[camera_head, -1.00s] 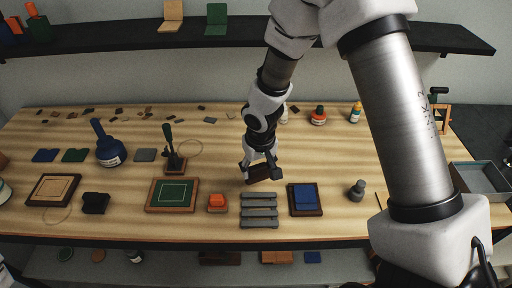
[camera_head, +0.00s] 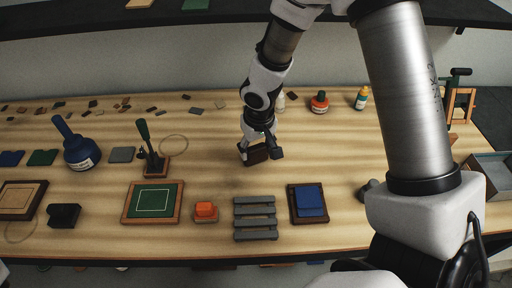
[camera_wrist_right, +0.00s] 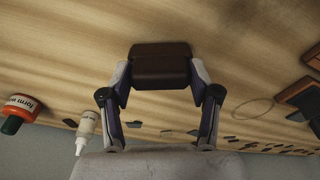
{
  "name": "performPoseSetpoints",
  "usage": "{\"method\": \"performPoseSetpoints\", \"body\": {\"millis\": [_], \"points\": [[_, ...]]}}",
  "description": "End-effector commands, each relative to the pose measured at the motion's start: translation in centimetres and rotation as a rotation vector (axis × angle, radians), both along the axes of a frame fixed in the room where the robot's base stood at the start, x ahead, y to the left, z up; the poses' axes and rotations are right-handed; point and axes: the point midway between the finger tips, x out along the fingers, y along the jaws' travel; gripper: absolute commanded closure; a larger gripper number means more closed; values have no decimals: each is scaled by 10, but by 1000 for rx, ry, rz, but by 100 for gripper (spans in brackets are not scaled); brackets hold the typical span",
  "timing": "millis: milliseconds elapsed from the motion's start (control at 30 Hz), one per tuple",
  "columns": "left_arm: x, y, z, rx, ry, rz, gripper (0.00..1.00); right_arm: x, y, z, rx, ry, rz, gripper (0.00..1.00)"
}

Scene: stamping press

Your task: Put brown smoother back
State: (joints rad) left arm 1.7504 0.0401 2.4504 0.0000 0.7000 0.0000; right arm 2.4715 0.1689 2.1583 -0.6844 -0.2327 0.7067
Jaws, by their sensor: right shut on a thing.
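The brown smoother (camera_head: 256,155) is a dark brown block in the middle of the workbench area. My right gripper (camera_head: 259,145) is shut on it from above. In the right wrist view the smoother (camera_wrist_right: 161,65) sits between the two fingertips (camera_wrist_right: 161,83), with the wooden tabletop behind it. I cannot tell whether it touches the table or hangs slightly above it. A grey slatted rack (camera_head: 255,218) lies in front of the smoother, apart from it. My left gripper is out of view.
Left are an orange block (camera_head: 205,209), a green framed board (camera_head: 129,205) and a stamp-like tool (camera_head: 151,153). Bottles (camera_head: 320,103) stand behind. Bare wood surrounds the smoother.

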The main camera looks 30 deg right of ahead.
Motion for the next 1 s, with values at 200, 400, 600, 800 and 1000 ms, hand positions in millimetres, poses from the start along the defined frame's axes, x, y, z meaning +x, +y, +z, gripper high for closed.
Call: {"method": "performPoseSetpoints", "body": {"millis": [200, 400, 600, 800, 1000], "points": [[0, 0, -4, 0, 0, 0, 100, 0, 0, -3, 0, 0, 0, 13], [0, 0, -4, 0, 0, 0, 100, 0, 0, -3, 0, 0, 0, 13], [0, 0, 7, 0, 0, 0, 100, 0, 0, 6, 0, 0, 1, 13], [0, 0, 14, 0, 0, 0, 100, -4, 1, 49, -1, -7, -1, 13], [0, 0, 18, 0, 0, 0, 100, -11, 3, 98, 1, -6, -1, 13]]}}
